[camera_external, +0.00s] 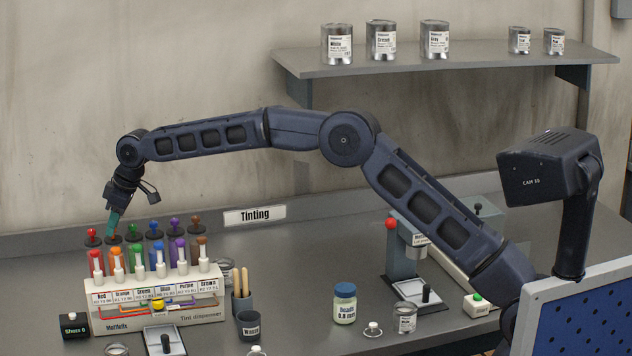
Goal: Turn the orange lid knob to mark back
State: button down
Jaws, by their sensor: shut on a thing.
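The orange lid knob (115,238) sits on a dark round base at the back of the bench, second from left in a row of coloured knobs. My gripper (114,233) points down at it from above, with its greenish fingers shut on it. The fingers hide most of the knob. The marks around it and the way the knob is turned are too small to tell.
The red knob (91,235) stands close on the left and the green knob (133,233) close on the right. The tint dispenser (165,313) with its coloured tubes stands just in front. A shelf (450,58) with cans hangs at upper right.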

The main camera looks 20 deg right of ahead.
jog(key=shift+n, duration=0.5)
jog(key=c, duration=1.3)
grip_release()
jog(key=v, duration=1)
jog(key=shift+w+d+r, duration=0.15)
jog(key=shift+w+r, duration=0.05)
jog(key=shift+r, duration=0.2)
